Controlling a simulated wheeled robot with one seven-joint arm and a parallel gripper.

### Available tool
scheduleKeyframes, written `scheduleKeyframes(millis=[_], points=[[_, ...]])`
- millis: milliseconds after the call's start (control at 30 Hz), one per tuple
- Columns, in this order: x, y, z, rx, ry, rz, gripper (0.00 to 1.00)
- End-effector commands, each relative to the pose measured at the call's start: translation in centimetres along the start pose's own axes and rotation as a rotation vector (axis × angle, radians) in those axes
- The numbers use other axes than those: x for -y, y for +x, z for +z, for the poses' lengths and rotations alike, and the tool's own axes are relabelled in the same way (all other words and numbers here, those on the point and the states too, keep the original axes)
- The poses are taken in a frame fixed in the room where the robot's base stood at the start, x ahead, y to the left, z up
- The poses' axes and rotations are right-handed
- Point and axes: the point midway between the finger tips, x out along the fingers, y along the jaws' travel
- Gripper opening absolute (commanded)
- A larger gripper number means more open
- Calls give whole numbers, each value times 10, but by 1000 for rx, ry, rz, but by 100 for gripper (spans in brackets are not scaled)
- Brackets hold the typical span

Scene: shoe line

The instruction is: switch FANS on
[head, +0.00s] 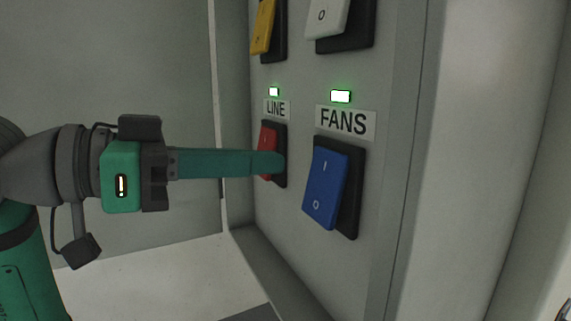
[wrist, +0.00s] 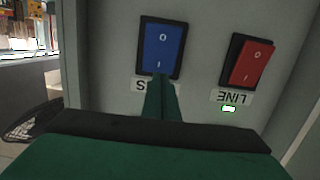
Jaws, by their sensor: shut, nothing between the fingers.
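The blue FANS rocker switch (head: 326,188) sits in a black frame on the grey panel, under its FANS label (head: 345,122). Its top end, marked I, looks pressed in, and its lower end, marked O, stands out. The lamp (head: 340,96) above the label is lit green. My gripper (head: 278,163) is shut and empty, pointing at the panel, with a gap to the blue switch in the head view. In the upside-down wrist view, my fingertips (wrist: 162,82) overlap the I end of the blue switch (wrist: 163,48) and partly hide its label.
The red LINE switch (head: 265,152) is beside the blue one, partly hidden behind my fingers; its lamp (head: 273,91) is lit green. A yellow switch (head: 263,27) and a white switch (head: 327,17) are above. The panel's raised side edge (head: 402,170) is at right.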

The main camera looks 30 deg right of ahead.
Motion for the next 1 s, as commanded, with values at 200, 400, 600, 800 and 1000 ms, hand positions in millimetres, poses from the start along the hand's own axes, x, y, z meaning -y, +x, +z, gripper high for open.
scheduleKeyframes(millis=[200, 400, 600, 800, 1000], points=[[0, -44, -5, -1, 0, -2, 0], [0, -70, -7, -1, 0, 0, 0], [0, -78, -7, 0, 0, 0, 0], [0, -78, -8, 0, 1, 2, 0], [7, -78, -3, -22, -17, -8, 0]])
